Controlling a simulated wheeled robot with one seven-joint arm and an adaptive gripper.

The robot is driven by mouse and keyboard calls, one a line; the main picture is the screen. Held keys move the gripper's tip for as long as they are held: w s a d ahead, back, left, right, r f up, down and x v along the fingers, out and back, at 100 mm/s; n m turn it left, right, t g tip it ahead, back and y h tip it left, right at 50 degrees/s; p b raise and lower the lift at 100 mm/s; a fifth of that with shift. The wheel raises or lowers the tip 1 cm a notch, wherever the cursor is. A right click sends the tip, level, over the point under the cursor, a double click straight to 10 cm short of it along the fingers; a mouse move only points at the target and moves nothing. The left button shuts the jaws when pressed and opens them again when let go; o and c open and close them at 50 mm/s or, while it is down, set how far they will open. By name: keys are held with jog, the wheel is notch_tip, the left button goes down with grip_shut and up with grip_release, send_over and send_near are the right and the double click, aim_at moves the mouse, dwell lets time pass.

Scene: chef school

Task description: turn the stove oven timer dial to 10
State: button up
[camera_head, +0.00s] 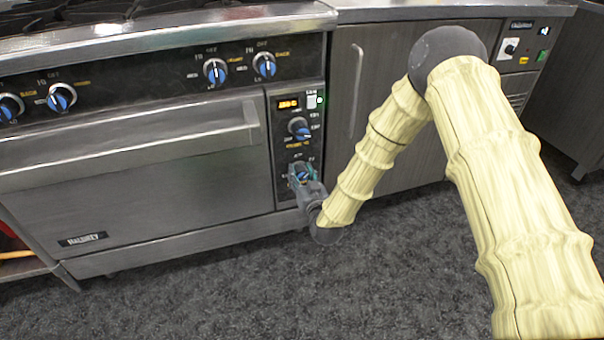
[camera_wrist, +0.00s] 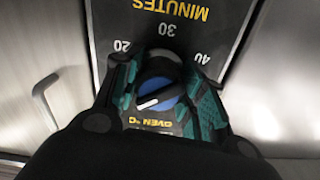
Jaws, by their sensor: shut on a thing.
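The timer dial (camera_wrist: 158,90) is a round black knob with a blue face and a white pointer mark. In the wrist view its mark points to the lower left. The upside-down labels 20, 30 and 40 and the word MINUTES (camera_wrist: 172,8) stand beyond it; the 10 is not visible. My gripper (camera_wrist: 163,75) is shut on the dial, with one teal-padded finger at each side. In the head view my gripper (camera_head: 303,178) reaches the lower end of the oven control panel (camera_head: 284,157) and partly covers the dial.
Another blue dial (camera_head: 299,128) sits just above, under a lit orange display (camera_head: 289,104). The oven door handle (camera_head: 130,143) juts out to the left. A grey cabinet (camera_head: 400,70) stands right of the oven. The carpet (camera_head: 240,290) in front is clear.

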jog(key=shift+m+p, duration=0.5)
jog(key=shift+m, duration=0.3)
jog(key=o, duration=1)
jog(key=v, duration=1.2)
jog(key=shift+s+f, duration=0.1)
